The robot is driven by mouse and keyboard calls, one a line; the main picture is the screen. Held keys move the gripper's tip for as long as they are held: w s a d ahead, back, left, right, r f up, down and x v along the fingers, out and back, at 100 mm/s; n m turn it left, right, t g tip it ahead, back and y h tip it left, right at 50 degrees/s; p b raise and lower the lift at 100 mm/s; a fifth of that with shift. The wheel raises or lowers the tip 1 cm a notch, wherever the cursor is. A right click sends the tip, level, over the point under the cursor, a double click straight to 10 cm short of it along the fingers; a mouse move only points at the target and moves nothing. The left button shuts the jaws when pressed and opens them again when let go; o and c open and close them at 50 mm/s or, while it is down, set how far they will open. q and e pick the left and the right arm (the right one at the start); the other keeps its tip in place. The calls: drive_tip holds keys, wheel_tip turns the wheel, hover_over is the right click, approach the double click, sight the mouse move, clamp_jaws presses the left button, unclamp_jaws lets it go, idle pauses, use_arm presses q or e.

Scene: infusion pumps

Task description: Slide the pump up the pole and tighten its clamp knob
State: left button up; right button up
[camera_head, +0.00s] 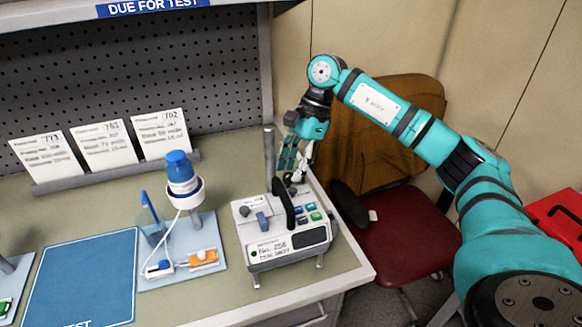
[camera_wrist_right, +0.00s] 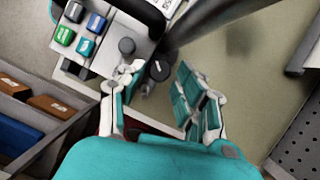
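The pump (camera_head: 285,243) is a white box with a black handle, coloured buttons and a handwritten label. It sits low at the grey pole (camera_head: 269,152), near the bench's right edge. My right gripper (camera_head: 297,160) is behind the pump, just right of the pole, pointing down. In the right wrist view the fingers (camera_wrist_right: 163,92) are apart with nothing between the tips. A round black knob (camera_wrist_right: 159,70) lies just beyond the fingertips, beside the dark pole (camera_wrist_right: 215,25). A grey knob (camera_wrist_right: 127,46) stands on the pump top (camera_wrist_right: 100,57). Contact with either knob is unclear. My left gripper is out of view.
A blue-capped bottle (camera_head: 181,172) in a stand, a blue mat (camera_head: 82,280) and several cards (camera_head: 105,145) are left on the bench. A red chair (camera_head: 405,240) and a red case (camera_head: 555,222) are on the right. An open drawer (camera_wrist_right: 40,118) shows in the wrist view.

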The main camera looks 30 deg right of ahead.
drive_tip(key=shift+a+f, duration=0.2)
drive_tip(key=shift+f, duration=0.35)
clamp_jaws()
drive_tip(key=shift+s+f+m+t+b, duration=0.15)
drive_tip(key=shift+m+t+b, duration=0.35)
drive_tip(key=shift+m+b, duration=0.55)
drive_tip(key=shift+m+t, duration=0.4)
drive_tip(key=shift+m, duration=0.85)
unclamp_jaws()
drive_tip(key=shift+r, duration=0.2)
